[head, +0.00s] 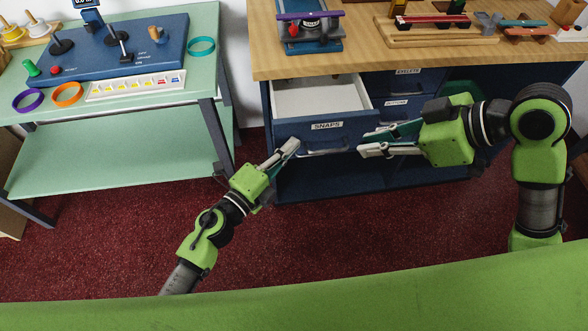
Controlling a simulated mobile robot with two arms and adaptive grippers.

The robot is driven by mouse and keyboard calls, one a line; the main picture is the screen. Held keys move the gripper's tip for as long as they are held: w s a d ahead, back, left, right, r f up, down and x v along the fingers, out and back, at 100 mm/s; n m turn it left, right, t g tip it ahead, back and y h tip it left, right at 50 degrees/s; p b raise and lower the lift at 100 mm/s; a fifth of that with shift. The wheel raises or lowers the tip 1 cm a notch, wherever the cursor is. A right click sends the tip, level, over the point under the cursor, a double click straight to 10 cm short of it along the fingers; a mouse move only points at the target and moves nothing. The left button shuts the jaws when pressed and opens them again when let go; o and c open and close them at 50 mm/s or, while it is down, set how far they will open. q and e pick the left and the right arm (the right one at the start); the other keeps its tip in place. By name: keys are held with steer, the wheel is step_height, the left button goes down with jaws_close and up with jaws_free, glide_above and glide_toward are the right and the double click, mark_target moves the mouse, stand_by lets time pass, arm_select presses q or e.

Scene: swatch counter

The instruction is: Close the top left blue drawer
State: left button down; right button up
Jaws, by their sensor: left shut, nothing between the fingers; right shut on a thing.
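The top left blue drawer (350,133), labelled "SNAPS", stands pulled out from the blue cabinet under the wooden counter. Its pale inside (315,95) shows and looks empty. A dark handle (322,152) is low on its front. My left gripper (291,147) is shut and empty, its tips at the left part of the drawer front; I cannot tell if they touch it. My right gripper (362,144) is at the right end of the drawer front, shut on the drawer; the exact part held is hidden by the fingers.
The wooden counter (360,55) above holds a stand and wooden trays. Labelled drawers (396,102) to the right look shut, partly behind my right arm. A green table (140,100) with a blue panel and rings stands left. Red carpet (120,240) is clear in front.

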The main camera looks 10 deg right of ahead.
mark_target(280, 94)
arm_select(q)
steer(key=w+b, duration=0.1)
steer(key=w, duration=0.4)
steer(key=w+b, duration=0.1)
steer(key=w, duration=0.5)
steer(key=w+b, duration=0.2)
steer(key=w, duration=0.4)
steer(key=shift+a+f, duration=0.1)
steer(key=shift+a, duration=0.2)
steer(key=shift+w+a+r, duration=0.1)
steer(key=shift+r, duration=0.15)
steer(key=shift+w+r, duration=0.1)
steer(key=shift+r, duration=0.05)
